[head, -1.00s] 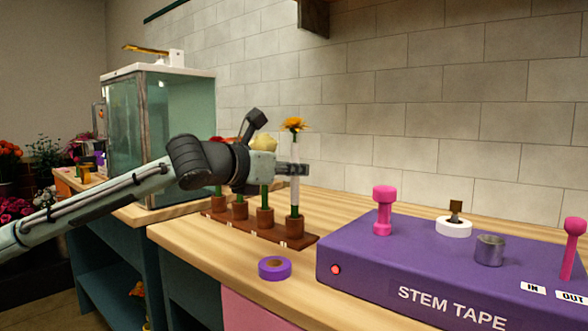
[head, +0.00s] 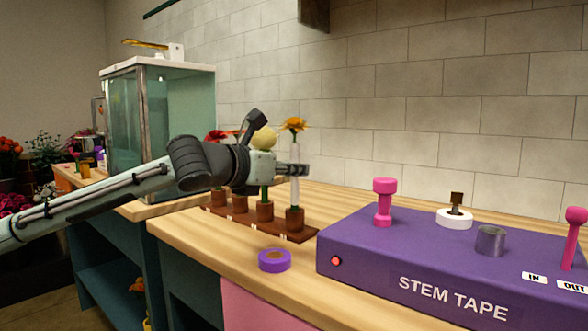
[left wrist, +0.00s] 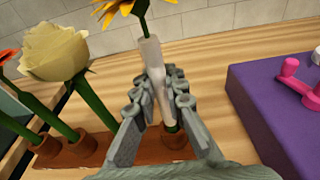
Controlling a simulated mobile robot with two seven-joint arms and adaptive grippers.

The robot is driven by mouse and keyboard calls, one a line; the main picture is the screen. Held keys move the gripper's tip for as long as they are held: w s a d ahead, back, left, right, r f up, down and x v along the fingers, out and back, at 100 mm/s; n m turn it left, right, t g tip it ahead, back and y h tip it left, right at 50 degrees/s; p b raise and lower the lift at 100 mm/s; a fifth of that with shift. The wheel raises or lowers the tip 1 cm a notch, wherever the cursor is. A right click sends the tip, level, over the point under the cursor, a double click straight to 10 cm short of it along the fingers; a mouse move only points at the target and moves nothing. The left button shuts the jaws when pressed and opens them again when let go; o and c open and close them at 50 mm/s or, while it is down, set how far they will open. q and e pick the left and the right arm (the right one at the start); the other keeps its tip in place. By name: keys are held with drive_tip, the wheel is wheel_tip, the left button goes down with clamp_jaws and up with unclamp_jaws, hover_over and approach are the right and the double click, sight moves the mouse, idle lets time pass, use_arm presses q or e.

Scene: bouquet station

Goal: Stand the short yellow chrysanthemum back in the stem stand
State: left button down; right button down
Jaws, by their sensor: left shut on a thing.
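The short yellow chrysanthemum (head: 294,125) has orange-yellow petals and a pale wrapped stem. It stands upright at the right end of the brown stem stand (head: 302,237), with its lower stem in the rightmost cup (head: 295,219). My left gripper (head: 298,170) is shut around the wrapped stem, above the cup. In the left wrist view the fingers (left wrist: 160,88) close on the pale wrap (left wrist: 153,58), and the flower head is cut off at the top. The fingers partly hide the stem there. My right gripper is not in view.
A cream rose (head: 263,139) and red flowers (head: 216,136) stand in the other cups, partly behind my arm. A purple tape roll (head: 275,260) lies in front of the stand. The purple stem tape box (head: 365,262) is at the right. A glass tank (head: 180,110) stands at the back left.

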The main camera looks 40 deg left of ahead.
use_arm(q)
drive_tip(key=shift+f+b, duration=0.35)
drive_tip(key=shift+f, duration=0.8)
idle(0.7)
drive_tip(key=c, duration=1.5)
unclamp_jaws()
drive_tip(key=shift+o, duration=0.4)
drive_tip(key=o, duration=0.5)
